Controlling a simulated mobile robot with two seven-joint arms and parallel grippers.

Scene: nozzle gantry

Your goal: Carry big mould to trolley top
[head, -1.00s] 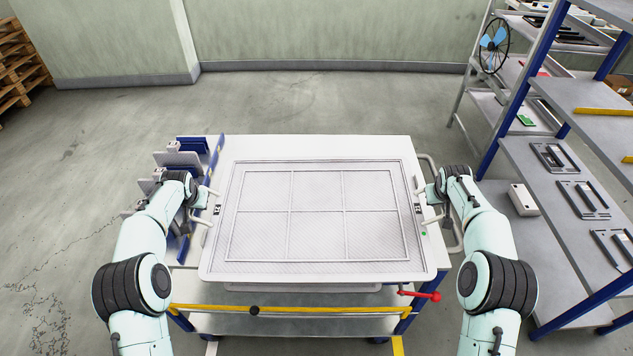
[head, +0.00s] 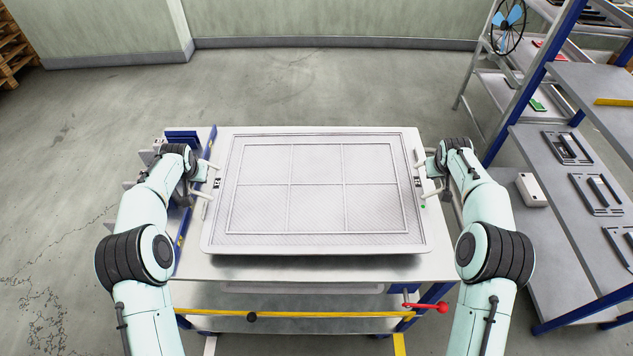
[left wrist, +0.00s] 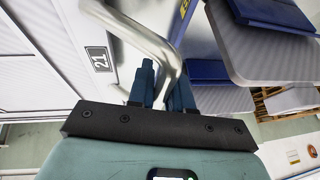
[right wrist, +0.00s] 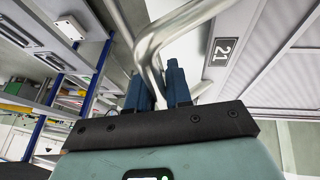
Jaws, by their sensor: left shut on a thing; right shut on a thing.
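The big mould (head: 318,195), a wide pale rectangular panel with a raised grid, lies level over the white trolley top (head: 320,269). A dark shadow shows under its front edge; I cannot tell whether it touches the top. My left gripper (head: 203,182) is shut on the mould's left bent-tube handle, which also shows in the left wrist view (left wrist: 148,35). My right gripper (head: 432,181) is shut on the right handle, seen in the right wrist view (right wrist: 150,48). A strip of trolley top shows in front of the mould.
A rack with blue posts and grey shelves (head: 545,190) stands close on the right, holding dark frames and a white box (head: 531,189). A red-knobbed lever (head: 441,307) sticks out at the trolley's front right. Small grey shelves flank the trolley's left. Floor behind is clear.

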